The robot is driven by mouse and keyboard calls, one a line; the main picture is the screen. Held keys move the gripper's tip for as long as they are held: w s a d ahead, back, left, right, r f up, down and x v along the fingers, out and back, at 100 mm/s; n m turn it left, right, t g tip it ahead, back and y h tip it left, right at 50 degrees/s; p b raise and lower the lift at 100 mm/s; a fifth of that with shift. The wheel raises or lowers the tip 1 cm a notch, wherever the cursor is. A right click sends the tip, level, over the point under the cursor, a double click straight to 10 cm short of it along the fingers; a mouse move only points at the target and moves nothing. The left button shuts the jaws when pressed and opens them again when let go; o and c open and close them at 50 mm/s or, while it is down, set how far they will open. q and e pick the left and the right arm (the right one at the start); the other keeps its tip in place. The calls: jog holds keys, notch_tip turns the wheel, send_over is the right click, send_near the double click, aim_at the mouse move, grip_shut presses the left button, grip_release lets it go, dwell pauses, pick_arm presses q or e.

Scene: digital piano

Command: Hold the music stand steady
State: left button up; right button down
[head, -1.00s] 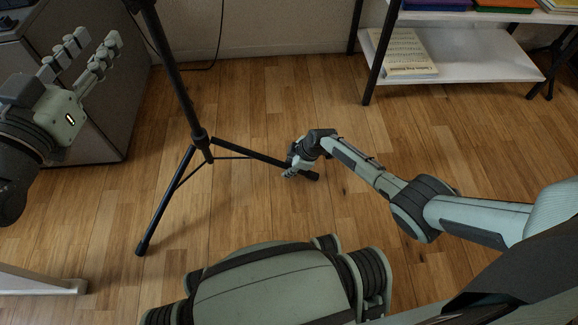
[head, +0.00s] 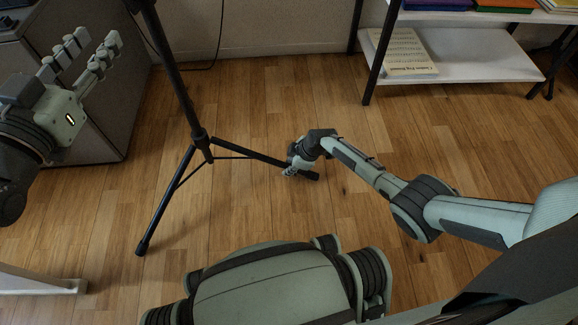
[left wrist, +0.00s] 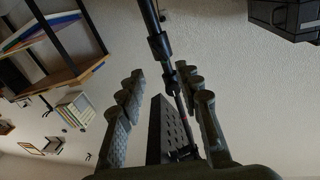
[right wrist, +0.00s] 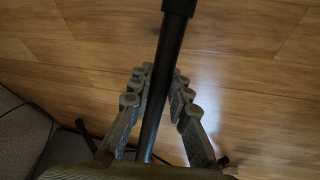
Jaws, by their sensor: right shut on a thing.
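The black music stand (head: 173,75) stands on the wood floor in the head view, its pole slightly tilted in the picture and its tripod legs spread. Its upper part is out of that view. My right gripper (head: 294,158) is low at the right leg (head: 252,156), near its foot. The right wrist view shows this black tube (right wrist: 165,75) running between the fingers, which are shut on it. My left gripper (head: 97,38) is open and empty, left of the pole. In the left wrist view, the pole (left wrist: 152,25) and a black slotted panel (left wrist: 165,130) show beyond the spread fingers.
A grey cabinet (head: 105,140) stands behind my left gripper. A shelf unit (head: 470,62) at the back right holds a booklet (head: 402,52) on its lower board. A black cable (head: 218,45) hangs by the wall. Bare floor lies around the stand.

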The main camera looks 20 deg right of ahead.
aim_at(125, 3)
dwell(0.4)
pick_arm(q)
jog(key=shift+c, duration=0.7)
jog(key=w+d+n, duration=0.1)
jog(key=w+n, duration=0.1)
jog(key=w, duration=0.1)
jog(key=w+d+n, duration=0.1)
jog(key=w+n, duration=0.1)
jog(key=w, duration=0.1)
jog(key=w+d+n, duration=0.2)
jog(key=w, duration=0.1)
jog(key=shift+w+r, duration=0.15)
jog(key=shift+w, duration=0.15)
jog(key=shift+c, duration=0.2)
grip_shut()
